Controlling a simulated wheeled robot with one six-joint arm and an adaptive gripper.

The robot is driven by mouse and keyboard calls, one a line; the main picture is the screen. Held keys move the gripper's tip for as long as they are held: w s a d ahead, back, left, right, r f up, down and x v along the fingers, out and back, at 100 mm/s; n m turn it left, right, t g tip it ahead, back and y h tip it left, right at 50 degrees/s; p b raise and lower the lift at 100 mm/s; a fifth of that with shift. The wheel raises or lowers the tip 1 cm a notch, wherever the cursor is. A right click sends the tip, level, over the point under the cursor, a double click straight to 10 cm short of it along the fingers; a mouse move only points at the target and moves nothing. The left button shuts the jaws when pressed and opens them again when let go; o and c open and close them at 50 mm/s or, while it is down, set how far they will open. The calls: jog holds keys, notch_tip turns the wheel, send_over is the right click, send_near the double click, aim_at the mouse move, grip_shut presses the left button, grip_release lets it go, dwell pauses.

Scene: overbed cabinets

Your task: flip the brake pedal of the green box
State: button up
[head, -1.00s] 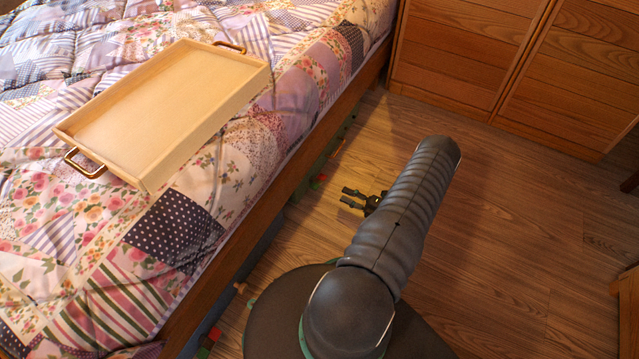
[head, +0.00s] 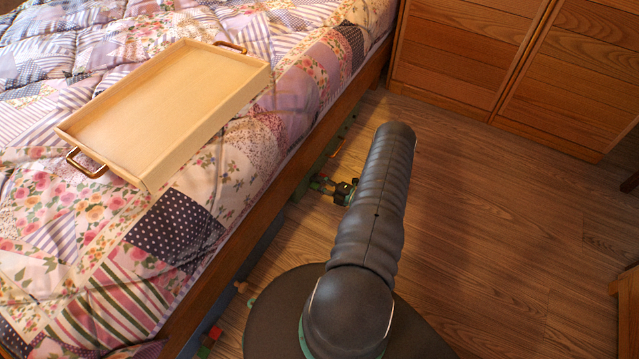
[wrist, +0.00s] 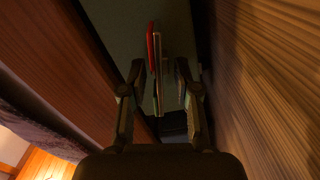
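The green box (head: 302,188) is mostly hidden under the bed; only a narrow strip of its front shows past the bed rail. In the wrist view its dark greenish face (wrist: 118,22) fills the top middle. A thin upright pedal (wrist: 151,48), red along one edge and tan beside it, stands out from that face. My gripper (wrist: 159,70) is open, its fingers on either side of the pedal with gaps showing. In the head view my gripper (head: 333,187) is low beside the bed, partly hidden by my arm.
The bed's wooden rail (head: 270,215) overhangs the boxes. A blue box (head: 252,268) sits under the bed nearer me, with small red and green parts (head: 212,335) below. A wooden tray (head: 160,110) lies on the bed. Floor to the right is clear up to the cabinets (head: 480,60).

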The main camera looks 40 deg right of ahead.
grip_shut()
jog(key=shift+f+b, duration=0.1)
jog(key=shift+b, duration=0.2)
jog(key=shift+f+n+b, duration=0.1)
jog(key=shift+n+b, duration=0.75)
jog(key=shift+n, duration=0.15)
jog(key=shift+n+b, duration=1.2)
jog(key=shift+n, duration=0.5)
